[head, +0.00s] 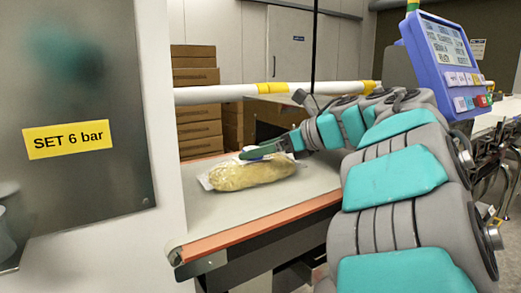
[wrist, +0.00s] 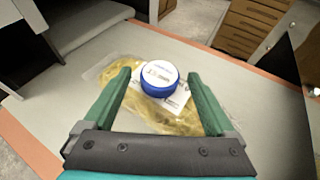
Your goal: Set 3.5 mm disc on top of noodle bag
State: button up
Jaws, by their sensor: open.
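The noodle bag (head: 250,173) is a clear bag of yellow noodles lying flat on the belt; it also shows in the wrist view (wrist: 118,78). A blue disc with a white label (wrist: 159,77) is on the bag's white label, between my fingers; its print is too small to read surely. In the head view the disc is a small blue patch (head: 258,152), mostly hidden by my gripper. My gripper (head: 250,153) is over the bag, and in the wrist view its green fingers (wrist: 158,75) stand apart on both sides of the disc, with gaps visible.
The grey belt (head: 215,218) has orange edges and free room around the bag. A white rail with yellow bands (head: 222,94) runs behind it. Stacked cardboard boxes (head: 196,95) stand at the back. A blue control panel (head: 446,55) is at the right, a "SET 6 bar" cabinet (head: 66,139) at the left.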

jog(key=shift+r+p, duration=0.2)
jog(key=shift+p, duration=0.1)
jog(key=b+v, duration=0.1)
jog(key=v, duration=0.6)
jog(key=shift+s+d, duration=0.15)
jog(key=shift+d, duration=0.05)
